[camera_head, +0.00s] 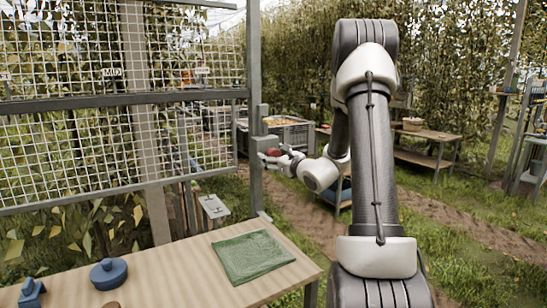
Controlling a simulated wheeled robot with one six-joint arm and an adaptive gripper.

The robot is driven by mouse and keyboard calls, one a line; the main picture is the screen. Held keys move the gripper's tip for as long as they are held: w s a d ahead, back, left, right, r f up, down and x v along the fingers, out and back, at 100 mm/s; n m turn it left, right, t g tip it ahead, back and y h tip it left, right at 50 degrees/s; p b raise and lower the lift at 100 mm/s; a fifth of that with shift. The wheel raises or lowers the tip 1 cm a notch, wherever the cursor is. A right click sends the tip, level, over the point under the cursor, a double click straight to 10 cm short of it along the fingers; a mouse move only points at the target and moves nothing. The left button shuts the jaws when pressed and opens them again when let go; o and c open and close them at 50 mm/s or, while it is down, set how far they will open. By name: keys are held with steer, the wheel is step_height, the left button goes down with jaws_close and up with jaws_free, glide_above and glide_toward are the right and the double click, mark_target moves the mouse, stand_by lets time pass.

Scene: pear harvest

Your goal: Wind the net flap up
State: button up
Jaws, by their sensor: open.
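The net flap (70,155) is a pale square mesh in a grey frame at the left. A grey horizontal bar (120,101) crosses it, and mesh hangs both above and below the bar. A grey post (255,75) stands at its right edge and carries a grey box-like fitting (262,143). A small reddish knob (272,152) shows beside this fitting. My gripper (275,160) is open at the knob, with its fingers pointing left toward the post. I cannot tell whether the fingers touch the knob.
A wooden table (175,270) in front holds a green folded cloth (250,256), a blue round object (108,273) and a smaller blue object (31,292). A grey crate (290,132) stands behind my gripper. A wooden bench (430,134) stands at the back right. The grassy path at right is open.

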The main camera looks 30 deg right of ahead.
steer(key=c, duration=1)
steer(key=shift+m, duration=0.5)
steer(key=shift+c, duration=0.2)
steer(key=o, duration=1)
steer(key=shift+o, duration=0.2)
steer(key=s+d, duration=0.1)
steer(key=s, duration=1.1)
steer(key=shift+d, duration=0.1)
steer(key=shift+f, duration=0.1)
